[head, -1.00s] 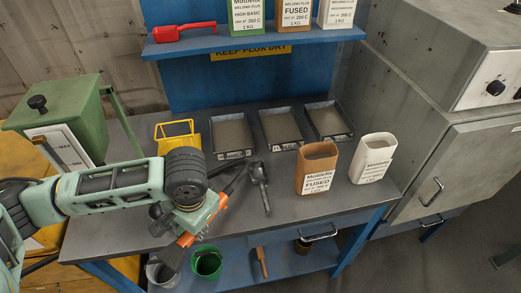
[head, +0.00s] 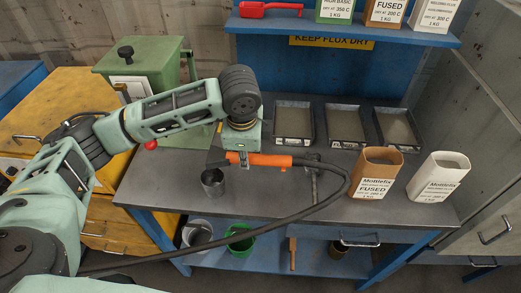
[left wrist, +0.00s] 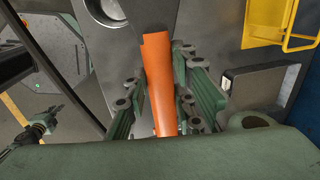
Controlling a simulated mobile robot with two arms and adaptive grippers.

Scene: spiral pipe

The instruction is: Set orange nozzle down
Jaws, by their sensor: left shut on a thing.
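My left gripper (head: 243,158) is shut on the orange nozzle (head: 270,160), over the table (head: 165,190). The nozzle lies roughly level, its dark tip to the left and its black hose (head: 345,185) leaving to the right. In the left wrist view, the orange body (left wrist: 160,85) sits between the green fingers (left wrist: 165,105). I cannot tell whether it touches the tabletop.
Several flux trays (head: 292,140) line the back of the table. A brown container (head: 376,165) and a white container (head: 439,175) stand at the right. The front-left tabletop is clear. The hose loops past the table's front edge.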

